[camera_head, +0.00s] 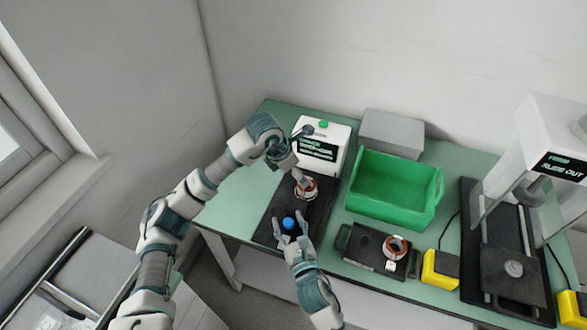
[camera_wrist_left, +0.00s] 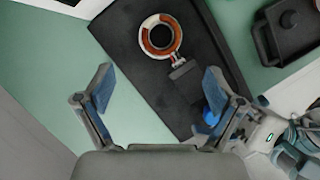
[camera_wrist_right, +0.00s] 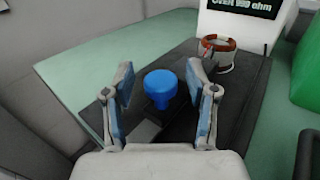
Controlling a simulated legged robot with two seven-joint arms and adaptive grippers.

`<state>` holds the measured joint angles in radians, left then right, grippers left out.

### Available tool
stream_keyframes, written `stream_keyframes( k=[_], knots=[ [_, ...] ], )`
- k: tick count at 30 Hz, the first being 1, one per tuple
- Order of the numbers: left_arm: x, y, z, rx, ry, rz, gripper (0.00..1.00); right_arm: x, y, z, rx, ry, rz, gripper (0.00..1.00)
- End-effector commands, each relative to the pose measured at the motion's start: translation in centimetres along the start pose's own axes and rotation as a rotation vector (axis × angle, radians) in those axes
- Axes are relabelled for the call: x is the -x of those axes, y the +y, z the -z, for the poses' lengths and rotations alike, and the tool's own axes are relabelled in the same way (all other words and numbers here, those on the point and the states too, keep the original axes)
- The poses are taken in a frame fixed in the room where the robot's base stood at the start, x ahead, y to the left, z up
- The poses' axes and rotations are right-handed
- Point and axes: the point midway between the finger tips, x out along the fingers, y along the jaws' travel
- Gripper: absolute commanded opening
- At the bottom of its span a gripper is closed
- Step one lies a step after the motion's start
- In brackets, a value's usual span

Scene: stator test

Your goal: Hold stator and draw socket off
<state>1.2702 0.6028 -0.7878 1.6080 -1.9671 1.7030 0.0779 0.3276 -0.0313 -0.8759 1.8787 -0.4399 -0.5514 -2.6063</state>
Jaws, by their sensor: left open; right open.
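A stator (camera_head: 306,189), a white and orange ring, sits on a black mat (camera_head: 263,233) before the tester. In the left wrist view the stator (camera_wrist_left: 160,35) has short leads running to a dark socket block (camera_wrist_left: 187,80). A blue knob (camera_head: 289,222) stands at the block's near end. My left gripper (camera_head: 287,160) is open above and behind the stator, touching nothing that I can see. My right gripper (camera_head: 292,230) is open at the blue knob. In the right wrist view the knob (camera_wrist_right: 160,88) appears between its fingers, with gaps on both sides.
The white tester (camera_head: 322,147) stands behind the mat. A green bin (camera_head: 385,200) is to the right. A dark fixture (camera_head: 362,245) holds another stator (camera_head: 395,247). Yellow-sided boxes and a press stand farther right. Green table is bare left of the mat.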

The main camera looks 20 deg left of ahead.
Motion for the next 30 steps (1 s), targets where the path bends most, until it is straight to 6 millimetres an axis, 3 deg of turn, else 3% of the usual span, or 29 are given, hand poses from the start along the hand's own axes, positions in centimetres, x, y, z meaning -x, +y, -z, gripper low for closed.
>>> stream_keyframes(
  k=[9, 15, 21, 29, 30],
  knots=[
    [-6.4, -0.1, 0.1, -0.002, 0.003, 0.003, 0.93, 0.0, 0.0, 0.0, 0.000, 0.000, 0.000, 0.57],
    [-9.4, -0.1, 0.0, -0.002, 0.001, 0.001, 0.93, 0.0, 0.0, 0.0, 0.000, 0.000, 0.000, 0.57],
    [-10.5, 0.0, 0.0, -0.003, 0.000, 0.000, 0.93, 0.0, 0.0, 0.0, 0.000, 0.000, 0.000, 0.57],
    [-10.6, 0.0, 0.0, -0.004, 0.000, 0.000, 0.93, 0.0, 0.0, 0.0, 0.000, 0.000, 0.000, 0.57],
    [-10.6, 0.0, 0.0, -0.004, 0.000, 0.000, 0.83, 0.0, 0.0, 0.0, 0.000, 0.000, 0.000, 0.57]
  ],
)
